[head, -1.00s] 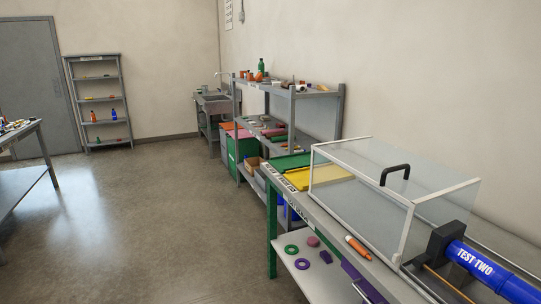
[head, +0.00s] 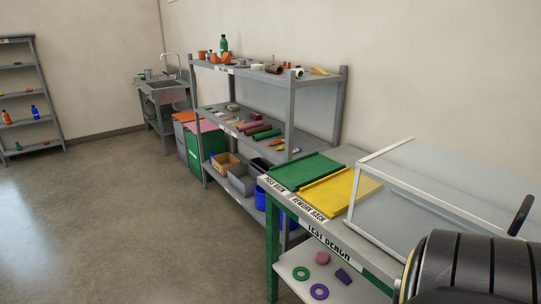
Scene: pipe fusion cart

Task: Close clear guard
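The clear guard (head: 400,212) is a transparent box with a pale frame on the right end of the test bench (head: 330,242). Its black handle (head: 521,215) shows at the right edge of the view. A dark, ribbed rounded part (head: 475,268), probably one of my arm links, fills the lower right corner and covers the guard's near right side. I cannot tell the guard's full position from here. Neither of my grippers is in view.
A green tray (head: 305,171) and a yellow tray (head: 340,191) lie on the bench left of the guard. A shelf rack (head: 289,100) with pipes and fittings stands behind. A sink (head: 165,92) is further back. The floor at left (head: 90,215) is clear.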

